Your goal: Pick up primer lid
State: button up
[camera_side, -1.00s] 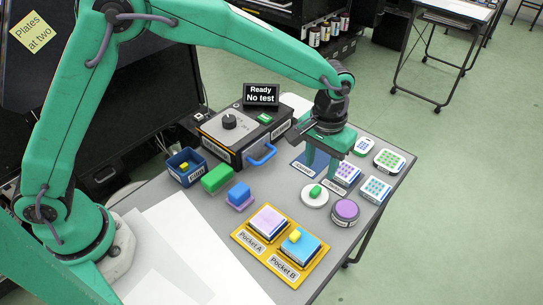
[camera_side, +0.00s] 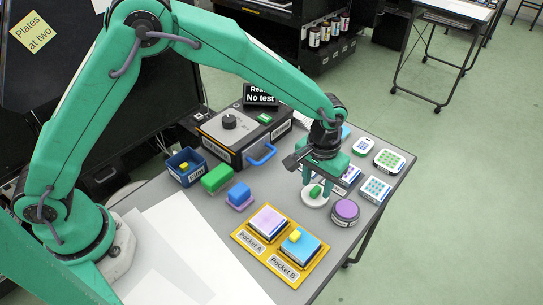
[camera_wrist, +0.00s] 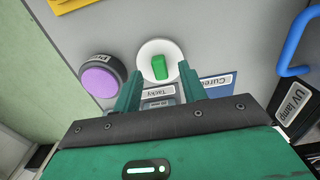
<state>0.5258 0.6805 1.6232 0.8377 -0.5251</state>
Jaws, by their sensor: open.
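The primer lid, a white disc (camera_side: 311,202) with a green block-shaped knob (camera_side: 315,191), lies flat on the grey table. It also shows in the wrist view as a white disc (camera_wrist: 147,51) with its green knob (camera_wrist: 159,67). My gripper (camera_side: 318,188) is open over the lid, its green fingers on either side of the knob. In the wrist view my gripper (camera_wrist: 160,76) has the knob between its fingertips. I cannot tell whether either finger touches it. The round primer jar (camera_side: 345,210) with a purple top stands just right of the lid.
A yellow tray (camera_side: 264,258) marked Pocket A and Pocket B holds plates in front. The UV lamp box (camera_side: 226,137) with a blue handle (camera_side: 263,155) stands behind left. Patterned plates (camera_side: 375,190) lie to the right. Green (camera_side: 216,178) and blue (camera_side: 238,191) blocks sit left.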

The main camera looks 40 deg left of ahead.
jog(key=shift+f, duration=0.6)
grip_shut()
